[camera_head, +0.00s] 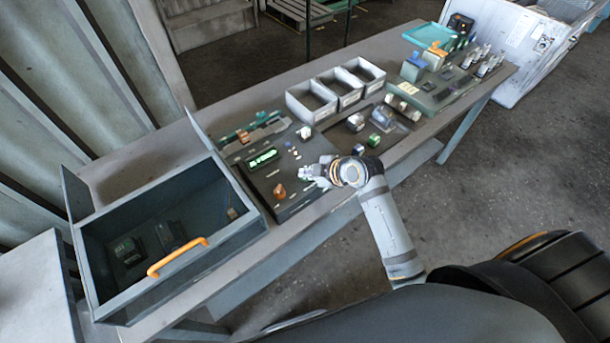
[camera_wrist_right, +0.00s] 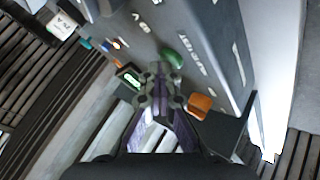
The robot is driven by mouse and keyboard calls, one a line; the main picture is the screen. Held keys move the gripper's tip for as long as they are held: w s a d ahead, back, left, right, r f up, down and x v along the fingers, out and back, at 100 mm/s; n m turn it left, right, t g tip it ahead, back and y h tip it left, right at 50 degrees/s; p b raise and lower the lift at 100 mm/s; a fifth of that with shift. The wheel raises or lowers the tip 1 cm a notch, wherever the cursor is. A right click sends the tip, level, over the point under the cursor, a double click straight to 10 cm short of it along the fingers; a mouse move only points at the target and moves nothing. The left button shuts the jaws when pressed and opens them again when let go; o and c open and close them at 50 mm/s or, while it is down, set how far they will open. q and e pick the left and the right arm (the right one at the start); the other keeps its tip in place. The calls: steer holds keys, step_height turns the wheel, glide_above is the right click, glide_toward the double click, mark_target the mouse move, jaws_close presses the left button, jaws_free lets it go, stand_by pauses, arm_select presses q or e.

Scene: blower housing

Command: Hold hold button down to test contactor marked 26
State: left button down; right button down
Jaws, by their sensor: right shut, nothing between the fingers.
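A dark test panel (camera_head: 290,205) lies on the bench with a lit green display (camera_head: 263,159), an orange-brown part (camera_head: 279,191) and small pale parts. My right gripper (camera_head: 308,173) is over the panel's right side. In the right wrist view its fingers (camera_wrist_right: 160,76) are shut and empty. Ahead of them is a rounded green part (camera_wrist_right: 172,58); an orange part (camera_wrist_right: 199,104) is to their right and the green display (camera_wrist_right: 130,80) to their left. I cannot tell which part is the hold button, or whether the fingers touch anything. No number 26 is readable. My left gripper is out of view.
An open grey bin with an orange handle (camera_head: 178,257) stands left of the panel. White trays (camera_head: 312,103) stand behind. Loose parts (camera_head: 385,120) lie to the right, and a teal tray (camera_head: 425,36) is at the far end. Floor is clear in front.

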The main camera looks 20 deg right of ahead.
stand_by(0.8)
steer(key=shift+r+p, duration=0.85)
steer(key=shift+p, duration=0.05)
step_height(320, 180, up, 5)
steer(key=p, duration=0.5)
steer(key=shift+r, duration=0.1)
